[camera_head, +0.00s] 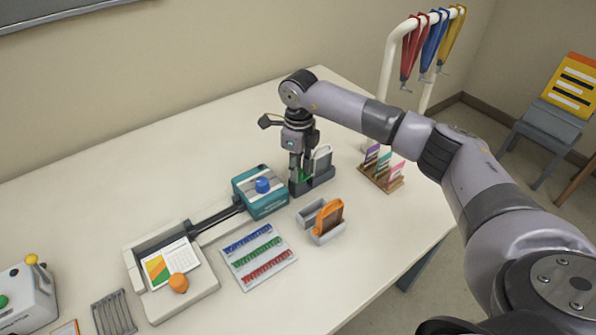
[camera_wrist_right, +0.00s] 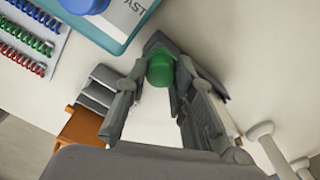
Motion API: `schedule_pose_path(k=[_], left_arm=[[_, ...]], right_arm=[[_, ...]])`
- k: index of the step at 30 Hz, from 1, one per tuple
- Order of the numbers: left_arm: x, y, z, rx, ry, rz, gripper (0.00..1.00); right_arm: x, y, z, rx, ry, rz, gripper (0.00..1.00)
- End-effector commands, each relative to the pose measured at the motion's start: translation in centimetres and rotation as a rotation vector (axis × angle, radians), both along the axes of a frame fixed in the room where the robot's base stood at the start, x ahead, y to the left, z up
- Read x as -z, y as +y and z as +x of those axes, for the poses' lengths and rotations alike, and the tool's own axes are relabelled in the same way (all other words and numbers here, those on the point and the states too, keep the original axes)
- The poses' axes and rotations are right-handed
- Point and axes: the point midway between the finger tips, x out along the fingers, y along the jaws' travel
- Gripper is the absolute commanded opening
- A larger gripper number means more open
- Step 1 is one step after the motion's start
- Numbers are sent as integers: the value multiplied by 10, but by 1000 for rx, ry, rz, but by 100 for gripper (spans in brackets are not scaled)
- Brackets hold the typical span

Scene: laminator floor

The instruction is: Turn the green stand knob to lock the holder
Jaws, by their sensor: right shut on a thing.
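The green stand knob (camera_wrist_right: 160,71) sits between the two fingertips of my right gripper (camera_wrist_right: 161,76) in the right wrist view. The gripper is shut on the knob, one finger on each side. In the head view my right gripper (camera_head: 301,173) points down over the dark grey stand (camera_head: 322,182), and only a sliver of green shows by the fingers. A pale upright frame (camera_head: 322,158), which looks like the holder, stands on the stand just right of the fingers. Part of the stand (camera_wrist_right: 156,42) also shows behind the knob in the wrist view. My left gripper is not in view.
A teal machine with a blue knob (camera_head: 263,185) stands close left of the stand. A grey slotted block with an orange-framed piece (camera_head: 328,216) is in front. A wooden card rack (camera_head: 381,182) stands to the right. Clear table lies behind.

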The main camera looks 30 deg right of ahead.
Motion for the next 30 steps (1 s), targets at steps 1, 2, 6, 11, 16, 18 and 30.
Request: schedule_pose_path(k=[1,2,6,11,16,18,30], left_arm=[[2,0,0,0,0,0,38],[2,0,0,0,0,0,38],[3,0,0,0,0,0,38],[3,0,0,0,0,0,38],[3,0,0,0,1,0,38],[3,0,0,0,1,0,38],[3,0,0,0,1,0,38]], right_arm=[[-1,-1,1,-11,-4,-1,0],[-1,-1,1,-17,-4,-1,0],[-2,-1,1,-35,-4,0,0],[-2,-1,1,-40,-4,1,0],[-2,-1,1,-40,-5,0,0],[-2,-1,1,-39,-5,0,0],[-1,0,1,-39,-2,0,44]])
